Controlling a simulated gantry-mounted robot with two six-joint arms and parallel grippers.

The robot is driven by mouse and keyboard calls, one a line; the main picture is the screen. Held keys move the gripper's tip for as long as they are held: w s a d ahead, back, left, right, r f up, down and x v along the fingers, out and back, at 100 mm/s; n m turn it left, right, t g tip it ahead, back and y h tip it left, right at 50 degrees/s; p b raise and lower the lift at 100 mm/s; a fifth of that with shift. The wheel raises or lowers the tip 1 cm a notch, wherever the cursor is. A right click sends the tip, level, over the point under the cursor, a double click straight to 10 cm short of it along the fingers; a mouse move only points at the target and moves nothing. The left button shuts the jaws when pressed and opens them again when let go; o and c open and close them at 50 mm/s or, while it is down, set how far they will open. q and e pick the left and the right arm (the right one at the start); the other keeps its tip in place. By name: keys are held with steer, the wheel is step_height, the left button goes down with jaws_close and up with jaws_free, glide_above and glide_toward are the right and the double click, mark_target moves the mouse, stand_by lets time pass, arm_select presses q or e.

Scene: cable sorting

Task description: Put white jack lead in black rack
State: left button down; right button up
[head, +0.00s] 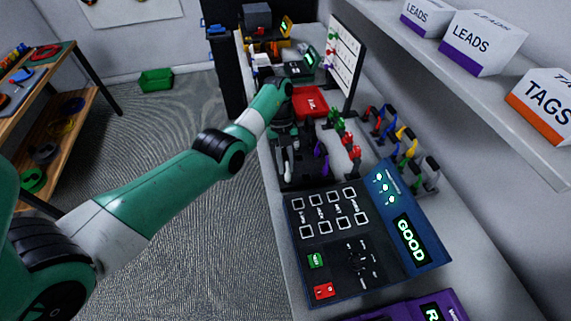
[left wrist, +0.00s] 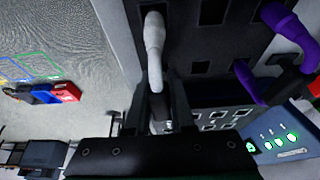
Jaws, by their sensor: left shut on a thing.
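The white jack lead (left wrist: 154,45) is held between the fingers of my left gripper (left wrist: 160,112) in the left wrist view. Its far end overlaps the black rack (left wrist: 222,42), near the rack's left edge; I cannot tell whether it sits in a slot. In the head view my left gripper (head: 284,143) is over the rack (head: 296,182), with the white lead (head: 281,163) below it. The rack has square slots. A purple lead (left wrist: 290,28) stands at its right side in the wrist view. My right gripper is not in view.
A blue tester (head: 375,240) reading GOOD stands in front of the rack. Red and green leads (head: 352,155) stand to the right, with more coloured leads (head: 405,150) beyond. A red bin (head: 311,102) is behind. A shelf with boxes (head: 484,42) overhangs the right.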

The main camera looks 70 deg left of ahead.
arm_select(q)
steer(key=shift+f, duration=0.25)
stand_by(0.4)
steer(key=c, duration=0.7)
jaws_free()
steer(key=shift+o, duration=0.2)
steer(key=o, duration=0.5)
steer(key=shift+o, duration=0.2)
step_height(320, 180, up, 8)
steer(key=p, duration=0.8)
steer(key=shift+r, duration=0.1)
